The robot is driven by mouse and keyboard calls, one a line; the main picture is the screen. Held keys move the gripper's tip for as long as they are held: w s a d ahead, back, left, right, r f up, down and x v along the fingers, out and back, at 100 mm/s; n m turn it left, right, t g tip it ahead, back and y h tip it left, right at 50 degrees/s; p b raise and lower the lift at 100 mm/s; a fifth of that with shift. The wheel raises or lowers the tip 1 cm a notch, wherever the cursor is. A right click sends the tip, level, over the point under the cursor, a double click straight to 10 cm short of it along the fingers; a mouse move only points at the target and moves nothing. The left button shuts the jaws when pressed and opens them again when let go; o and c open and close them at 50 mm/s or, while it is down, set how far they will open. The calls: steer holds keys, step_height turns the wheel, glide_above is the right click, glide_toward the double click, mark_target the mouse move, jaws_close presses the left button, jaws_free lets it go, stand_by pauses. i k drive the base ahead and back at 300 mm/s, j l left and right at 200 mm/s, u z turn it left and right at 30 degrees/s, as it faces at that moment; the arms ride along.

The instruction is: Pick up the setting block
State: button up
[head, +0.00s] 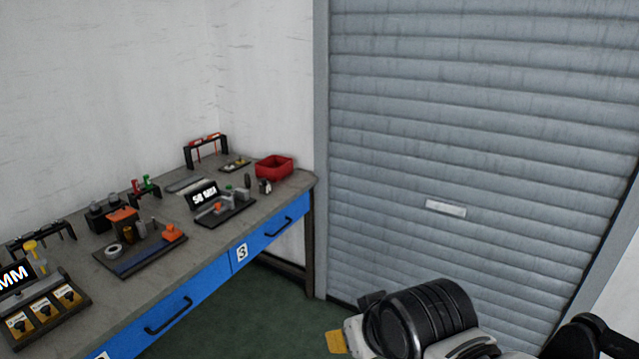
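The workbench (212,237) stands along the left wall, with several small fixtures on its top. I cannot tell for sure which piece is the setting block. A small grey block (243,196) stands on a dark tray (232,214) near the bench's right end, beside a black display with white characters (203,195). Another small dark and light piece (265,187) stands just right of it. Part of my arm shows at the bottom right, well apart from the bench. My gripper's fingers do not show.
A red bin (274,168) sits at the bench's far right corner. A dark tray with orange parts (140,256) lies mid-bench, and a holder with yellow cards (45,310) at the near left. Blue drawers (262,243) face the open green floor (268,300). A grey shutter (470,130) stands right.

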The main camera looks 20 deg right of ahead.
mark_target(265, 188)
steer(key=i+j+z, duration=1)
steer(key=j+z, duration=0.15)
steer(key=i+j+z, duration=0.2)
steer(key=j+z, duration=0.15)
steer(key=j, duration=0.25)
